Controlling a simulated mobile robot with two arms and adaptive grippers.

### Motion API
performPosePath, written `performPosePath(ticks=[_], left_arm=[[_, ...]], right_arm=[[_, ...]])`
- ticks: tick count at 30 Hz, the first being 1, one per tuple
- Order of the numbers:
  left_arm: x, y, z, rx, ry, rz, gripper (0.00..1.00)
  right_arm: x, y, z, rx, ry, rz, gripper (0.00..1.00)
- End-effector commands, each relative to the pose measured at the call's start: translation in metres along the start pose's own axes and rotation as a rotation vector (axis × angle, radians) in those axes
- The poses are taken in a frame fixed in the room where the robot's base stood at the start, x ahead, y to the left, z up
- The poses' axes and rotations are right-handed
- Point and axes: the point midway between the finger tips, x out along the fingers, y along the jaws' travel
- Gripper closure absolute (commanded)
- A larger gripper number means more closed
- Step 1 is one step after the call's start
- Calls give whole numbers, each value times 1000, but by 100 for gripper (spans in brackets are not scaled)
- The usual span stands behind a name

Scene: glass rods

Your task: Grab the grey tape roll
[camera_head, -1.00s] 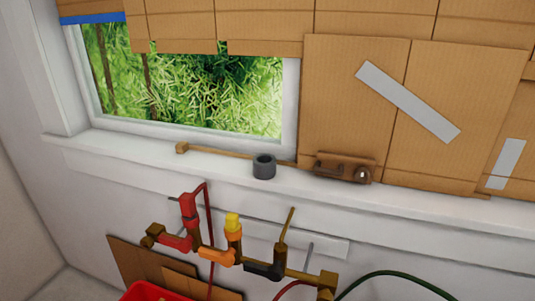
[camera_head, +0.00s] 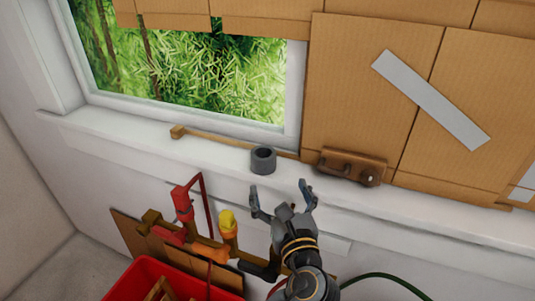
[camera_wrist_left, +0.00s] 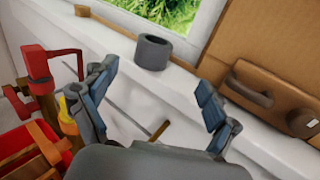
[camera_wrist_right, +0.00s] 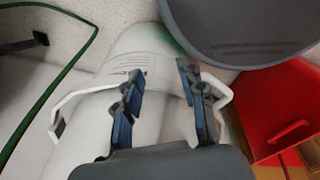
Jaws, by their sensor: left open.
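The grey tape roll (camera_head: 263,159) stands on the white window sill, its hole facing up, just left of the brown latch fitting. It also shows in the left wrist view (camera_wrist_left: 153,52), ahead of and between the fingertips. My left gripper (camera_head: 281,189) is open and empty, in front of the sill and a little below and right of the roll, not touching it. My right gripper (camera_wrist_right: 160,80) is seen only in its own wrist view, its fingers apart with a gap and nothing between them.
A brown latch fitting (camera_head: 351,167) sits on the sill right of the roll. Pipes with a red valve (camera_head: 182,203) and a yellow cap (camera_head: 227,221) stand below. A red crate (camera_head: 120,286) is at lower left.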

Motion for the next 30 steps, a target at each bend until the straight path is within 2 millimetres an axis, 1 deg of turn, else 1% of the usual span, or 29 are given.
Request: performPosePath(ticks=[1,6,9,11,17,20,21,23,25,27,30], left_arm=[[8,0,3,9,-6,2,12],[43,1,3,9,-4,2,12],[61,1,3,7,-3,2,12],[69,1,2,7,-2,1,12],[83,2,2,4,-1,2,12],[95,4,4,5,0,2,12],[101,5,4,6,1,3,12],[111,7,5,6,0,3,12],[120,6,2,6,1,2,12],[127,6,2,4,0,1,12],[132,6,1,4,1,0,12]], right_arm=[[-4,-3,3,0,-5,-3,60],[-13,-17,18,1,-27,-21,60],[-17,-24,24,0,-38,-30,60],[-18,-26,24,-1,-39,-32,60],[-21,-21,15,-2,-26,-26,60],[-28,-16,8,-2,-17,-21,60],[-32,-14,6,-1,-14,-19,60],[-37,-12,6,0,-13,-16,60],[-37,-10,6,0,-14,-14,60],[-39,-9,7,1,-15,-13,60],[-39,-9,7,1,-15,-12,60]])
